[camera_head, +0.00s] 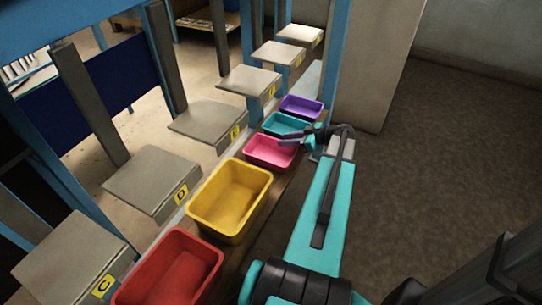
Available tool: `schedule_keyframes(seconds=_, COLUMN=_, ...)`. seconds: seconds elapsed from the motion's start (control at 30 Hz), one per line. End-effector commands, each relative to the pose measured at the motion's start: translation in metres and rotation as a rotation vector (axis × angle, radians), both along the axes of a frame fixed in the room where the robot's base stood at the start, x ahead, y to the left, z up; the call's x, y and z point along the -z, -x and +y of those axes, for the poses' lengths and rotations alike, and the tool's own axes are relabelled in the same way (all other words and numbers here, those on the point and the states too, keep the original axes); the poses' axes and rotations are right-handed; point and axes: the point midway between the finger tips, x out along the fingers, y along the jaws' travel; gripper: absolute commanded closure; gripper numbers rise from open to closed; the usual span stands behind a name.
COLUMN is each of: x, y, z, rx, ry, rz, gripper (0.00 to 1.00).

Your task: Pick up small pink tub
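The small pink tub (264,154) stands upright in a row of tubs on a narrow ledge, near the middle of the view. It looks empty. My gripper (287,139) is at the tub's far right corner, reaching in from the right with its dark fingers over or beside the rim. The fingers are small and overlap each other here, so I cannot tell whether they are open or shut, or whether they touch the tub. My gripper partly hides that corner.
A yellow tub (231,196) and a red tub (181,277) stand nearer. A teal tub (281,124) and a purple tub (301,106) stand beyond the pink one. Grey lettered platforms (152,177) line the left side. Open floor (430,170) lies right.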

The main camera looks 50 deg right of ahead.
Motion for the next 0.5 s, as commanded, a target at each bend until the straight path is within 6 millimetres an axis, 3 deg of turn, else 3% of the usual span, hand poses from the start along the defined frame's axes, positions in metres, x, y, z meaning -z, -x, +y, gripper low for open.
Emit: schedule_keyframes(seconds=0.5, x=0.023, y=-0.04, z=0.012, rx=0.0, ry=-0.001, rz=0.0, gripper=0.73)
